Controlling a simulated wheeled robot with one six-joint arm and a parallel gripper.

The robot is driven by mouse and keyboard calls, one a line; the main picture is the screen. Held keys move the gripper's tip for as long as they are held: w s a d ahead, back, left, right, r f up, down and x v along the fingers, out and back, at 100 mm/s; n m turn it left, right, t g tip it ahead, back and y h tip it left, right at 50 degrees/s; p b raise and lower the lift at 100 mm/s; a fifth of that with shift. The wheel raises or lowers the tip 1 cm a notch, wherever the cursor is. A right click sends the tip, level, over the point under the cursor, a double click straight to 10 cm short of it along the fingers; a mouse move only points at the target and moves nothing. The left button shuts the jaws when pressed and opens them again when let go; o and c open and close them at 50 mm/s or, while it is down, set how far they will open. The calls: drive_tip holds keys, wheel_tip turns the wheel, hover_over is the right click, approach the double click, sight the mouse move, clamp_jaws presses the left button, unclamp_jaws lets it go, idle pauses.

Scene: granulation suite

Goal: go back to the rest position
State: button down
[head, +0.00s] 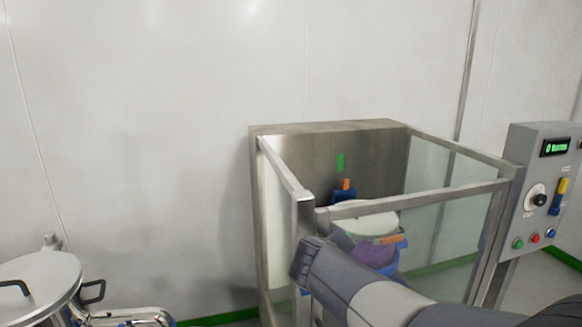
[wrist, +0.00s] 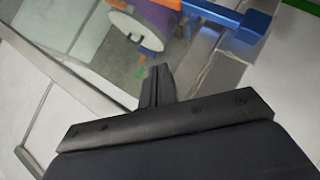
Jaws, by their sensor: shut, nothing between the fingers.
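My gripper (wrist: 157,84) shows in the wrist view with its dark fingers together and nothing between them. In the head view my grey arm reaches in from the lower right to the front corner of a steel-framed enclosure with clear panels (head: 283,168). The fingers cannot be made out there. Inside the enclosure is a purple drum (head: 372,252) with a white lid (head: 366,220) and blue and orange parts around it. The drum also shows at the top of the wrist view (wrist: 148,14), beyond the fingertips and apart from them.
A control panel (head: 536,205) with a lit green display, a knob and coloured buttons stands right of the enclosure. A round steel lidded vessel (head: 45,275) and shiny piping (head: 130,316) are at lower left. A pale wall (head: 130,120) closes the back.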

drive_tip(key=s+a+n+t+h+p, duration=0.2)
drive_tip(key=a+n+t+h+p, duration=0.1)
drive_tip(key=a, duration=0.5)
drive_tip(key=shift+s+a+r+n+t+h, duration=0.2)
drive_tip(key=shift+r+n+t+h, duration=0.25)
drive_tip(key=shift+n+h, duration=0.45)
